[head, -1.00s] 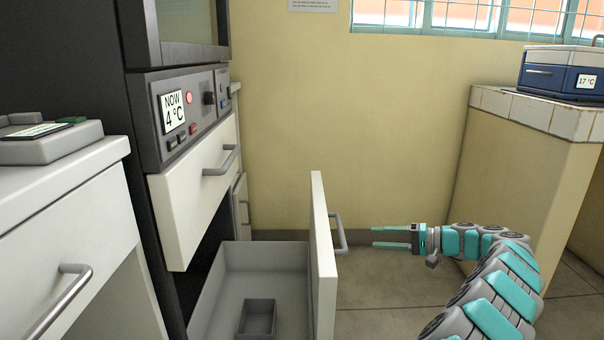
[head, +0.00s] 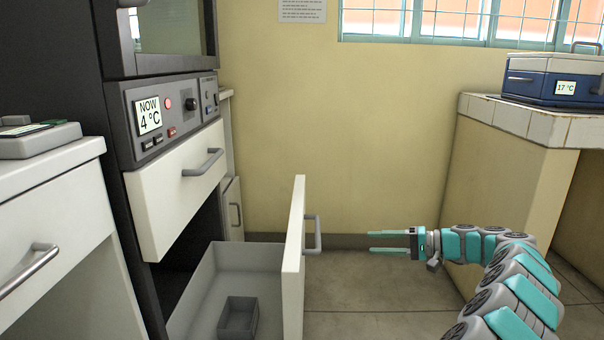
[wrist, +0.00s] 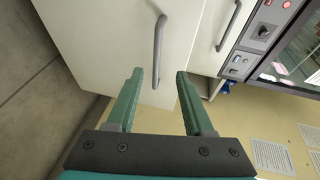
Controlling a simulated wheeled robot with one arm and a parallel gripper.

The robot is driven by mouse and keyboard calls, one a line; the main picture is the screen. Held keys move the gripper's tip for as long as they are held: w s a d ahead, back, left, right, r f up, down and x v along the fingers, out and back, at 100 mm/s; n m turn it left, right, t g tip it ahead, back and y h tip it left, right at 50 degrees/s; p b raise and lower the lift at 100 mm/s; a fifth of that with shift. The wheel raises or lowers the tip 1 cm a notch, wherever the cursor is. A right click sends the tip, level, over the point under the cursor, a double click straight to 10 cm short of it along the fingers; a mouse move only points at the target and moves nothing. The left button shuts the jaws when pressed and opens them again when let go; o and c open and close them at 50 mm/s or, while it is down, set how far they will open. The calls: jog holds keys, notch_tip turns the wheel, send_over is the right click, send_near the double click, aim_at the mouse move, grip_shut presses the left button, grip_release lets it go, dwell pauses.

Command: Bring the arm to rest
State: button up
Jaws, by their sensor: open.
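My gripper (head: 388,241) is open and empty, held level in the air to the right of the pulled-out lower drawer (head: 294,262). Its teal fingers point left toward the drawer's handle (head: 315,234), with a clear gap between them. In the wrist view the two green fingers (wrist: 158,102) stand apart, with nothing between them, and the drawer front with its handle (wrist: 158,52) is beyond. My arm reaches in from the lower right.
A small grey box (head: 238,318) sits in the open drawer. The dark incubator shows 4 °C on its panel (head: 162,117), with a closed upper drawer (head: 180,185) below. A tiled counter (head: 530,122) at right bears a blue cooler (head: 553,80). Floor near my gripper is clear.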

jog(key=s+a+r+n+g+h, duration=0.1)
jog(key=s+a+r+n+g, duration=0.2)
jog(key=s+a, duration=0.55)
jog(key=s+a+r+n+g+h, duration=0.1)
jog(key=s+a+r+g, duration=0.2)
jog(key=s+a+r, duration=0.35)
jog(key=s+a+f+n+g+h, duration=0.1)
jog(key=s+a+f+h, duration=0.15)
jog(key=s, duration=0.55)
jog(key=s+a+f+g+h, duration=0.1)
jog(key=s+a+h, duration=0.15)
jog(key=s, duration=0.45)
jog(key=s+d+f+m+h, duration=0.1)
jog(key=s+d+f+h, duration=0.2)
jog(key=s+d, duration=0.35)
jog(key=s+d+f+h, duration=0.2)
jog(key=s+d+f, duration=0.15)
jog(key=s, duration=0.55)
jog(key=s+d+f+m+h, duration=0.1)
jog(key=s+d+f+h, duration=0.25)
jog(key=s, duration=0.35)
jog(key=s+p+v, duration=0.2)
jog(key=p+v, duration=0.9)
jog(key=p, duration=0.1)
jog(key=shift+d+r+t+y, duration=0.35)
jog(key=shift+d+r+t, duration=0.05)
jog(key=shift+d+r, duration=0.3)
jog(key=shift+s, duration=0.1)
